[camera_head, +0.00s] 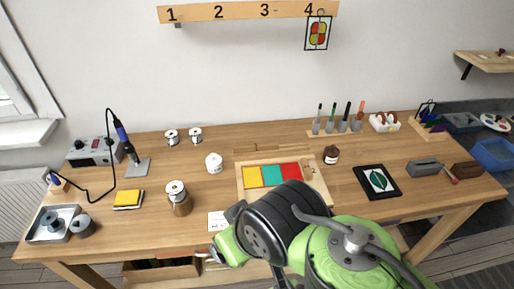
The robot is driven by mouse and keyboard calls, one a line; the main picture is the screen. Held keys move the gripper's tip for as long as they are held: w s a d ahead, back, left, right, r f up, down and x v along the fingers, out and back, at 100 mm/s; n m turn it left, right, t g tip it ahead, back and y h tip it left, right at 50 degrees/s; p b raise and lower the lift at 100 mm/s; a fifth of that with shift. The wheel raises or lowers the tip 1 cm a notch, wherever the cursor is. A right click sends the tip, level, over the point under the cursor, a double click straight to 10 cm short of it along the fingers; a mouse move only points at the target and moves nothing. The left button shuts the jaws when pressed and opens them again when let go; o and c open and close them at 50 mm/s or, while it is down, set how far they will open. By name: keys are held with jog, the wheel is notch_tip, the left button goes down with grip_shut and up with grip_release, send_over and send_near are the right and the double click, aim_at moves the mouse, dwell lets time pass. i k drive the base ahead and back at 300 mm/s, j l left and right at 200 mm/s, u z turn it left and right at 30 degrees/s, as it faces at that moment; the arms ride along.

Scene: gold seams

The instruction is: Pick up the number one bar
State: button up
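I cannot make out a bar marked with the number one. A thin wooden bar or frame strip (271,149) lies on the workbench (345,145) behind a wooden tray (319,186) with yellow, teal and red square panes. A wooden rail (243,12) on the wall carries the numbers 1 to 4. A small dark bracket shows below the 1, and a framed coloured glass panel (318,33) hangs at the 4. My green and black arm reaches over the front of the bench and hides part of the tray's front. My gripper's fingers do not show.
A soldering iron stand (137,167) and grey station (93,152) stand at the left. Spools, a jar (331,155), a dark leaf panel (377,181), a tool rack (338,132) and a grey block (424,168) stand around. The bench's back middle has bare room.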

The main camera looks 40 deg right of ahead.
aim_at(265, 146)
jog(key=z, duration=1.25)
